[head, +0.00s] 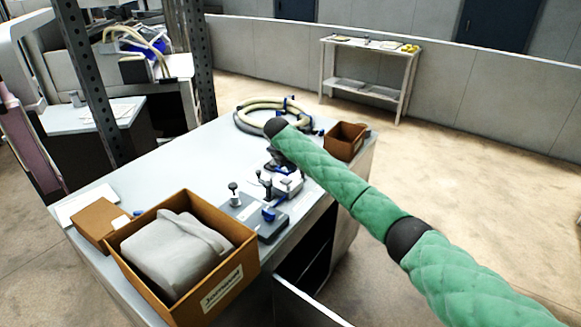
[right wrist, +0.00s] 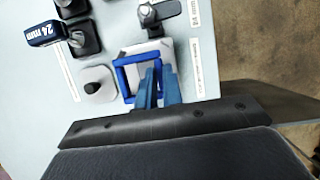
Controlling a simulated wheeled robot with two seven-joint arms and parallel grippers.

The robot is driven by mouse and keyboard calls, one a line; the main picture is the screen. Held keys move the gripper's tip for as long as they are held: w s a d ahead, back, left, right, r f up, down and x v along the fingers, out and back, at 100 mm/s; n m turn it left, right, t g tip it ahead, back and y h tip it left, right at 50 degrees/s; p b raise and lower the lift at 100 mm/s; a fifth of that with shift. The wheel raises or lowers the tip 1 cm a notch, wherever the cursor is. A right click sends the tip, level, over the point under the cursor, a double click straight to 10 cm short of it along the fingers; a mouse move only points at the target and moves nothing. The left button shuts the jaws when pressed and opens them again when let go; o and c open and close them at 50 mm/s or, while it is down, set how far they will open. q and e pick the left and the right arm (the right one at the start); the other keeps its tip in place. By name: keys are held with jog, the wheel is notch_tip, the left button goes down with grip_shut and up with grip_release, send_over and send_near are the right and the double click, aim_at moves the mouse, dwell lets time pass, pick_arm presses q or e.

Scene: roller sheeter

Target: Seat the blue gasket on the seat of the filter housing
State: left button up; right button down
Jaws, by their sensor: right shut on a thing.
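The blue gasket (right wrist: 122,80) is a square frame in the right wrist view. My right gripper (right wrist: 154,80) is shut on its right side with blue fingers. The gasket lies over a pale grey block (right wrist: 131,50), which looks like the filter housing; I cannot tell whether it touches the seat or hangs just above. In the head view the pale housing (head: 290,184) stands on the bench, and my right gripper (head: 279,160) is a dark shape by it, partly hidden by my green-sleeved arm. The gasket is not clear there. My left gripper is not in view.
On the bench are a hose coil (head: 250,114), a small brown box (head: 346,141) and a large box with a grey bag (head: 232,283).

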aim_at(290, 171)
jog(key=shift+f+b, duration=0.5)
jog(key=shift+f, duration=0.95)
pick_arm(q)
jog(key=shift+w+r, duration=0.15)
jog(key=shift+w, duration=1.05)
pick_arm(e)
jog(key=shift+f, duration=0.1)
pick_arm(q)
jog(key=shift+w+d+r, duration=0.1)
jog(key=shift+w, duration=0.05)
pick_arm(e)
jog(key=shift+p, duration=0.5)
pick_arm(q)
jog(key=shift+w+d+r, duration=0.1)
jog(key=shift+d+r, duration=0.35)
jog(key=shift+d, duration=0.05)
